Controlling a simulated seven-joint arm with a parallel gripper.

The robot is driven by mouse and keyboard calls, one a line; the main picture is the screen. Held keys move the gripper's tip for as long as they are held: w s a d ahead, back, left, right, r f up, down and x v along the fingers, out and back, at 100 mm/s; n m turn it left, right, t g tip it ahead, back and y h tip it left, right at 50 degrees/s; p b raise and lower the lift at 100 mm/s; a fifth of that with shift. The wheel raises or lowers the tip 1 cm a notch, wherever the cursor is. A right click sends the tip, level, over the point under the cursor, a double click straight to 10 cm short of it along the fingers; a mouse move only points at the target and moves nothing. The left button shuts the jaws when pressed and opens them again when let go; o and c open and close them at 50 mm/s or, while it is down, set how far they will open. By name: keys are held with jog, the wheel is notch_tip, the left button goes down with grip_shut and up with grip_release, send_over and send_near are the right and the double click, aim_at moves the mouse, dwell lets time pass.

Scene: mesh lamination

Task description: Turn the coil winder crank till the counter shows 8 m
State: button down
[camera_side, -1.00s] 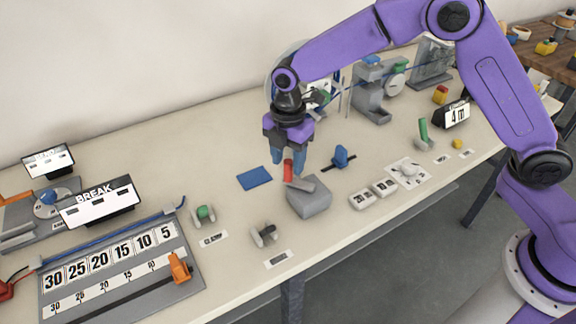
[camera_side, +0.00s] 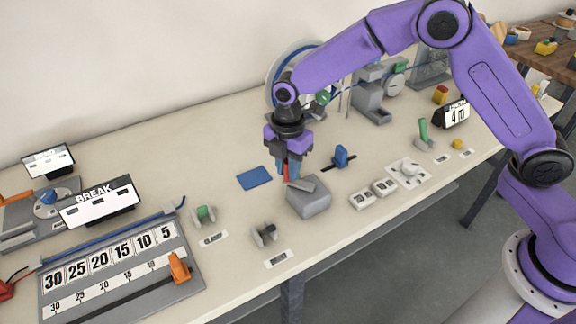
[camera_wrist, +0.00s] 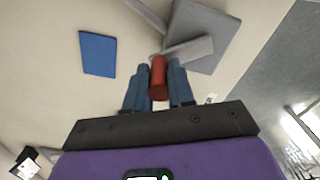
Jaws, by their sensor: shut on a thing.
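The crank is a red upright handle (camera_side: 287,173) on a grey arm (camera_side: 301,184) above a grey box (camera_side: 310,203). My gripper (camera_side: 289,177) is shut on the red handle, its blue fingers on either side of it. The wrist view also shows the red handle (camera_wrist: 158,78) between the fingers, with the grey arm (camera_wrist: 189,49) beyond. The counter (camera_side: 457,115) at the right back reads "4 m". A large round reel (camera_side: 281,68) stands behind my arm, partly hidden.
A blue pad (camera_side: 254,178) lies left of the crank, and a blue slider (camera_side: 341,156) stands behind it. White-topped blocks (camera_side: 373,193) sit to its right. A numbered scale board (camera_side: 120,271) and "BREAK" display (camera_side: 97,203) are at left.

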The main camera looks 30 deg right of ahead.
jog(key=s+d+m, duration=0.2)
jog(key=d+m, duration=0.2)
jog(key=m, duration=1)
jog(key=s+d+m, duration=0.3)
jog(key=d+m, duration=0.1)
jog(key=m, duration=1)
jog(key=shift+s+m, duration=0.3)
dwell(0.5)
jog(key=c, duration=1)
grip_release()
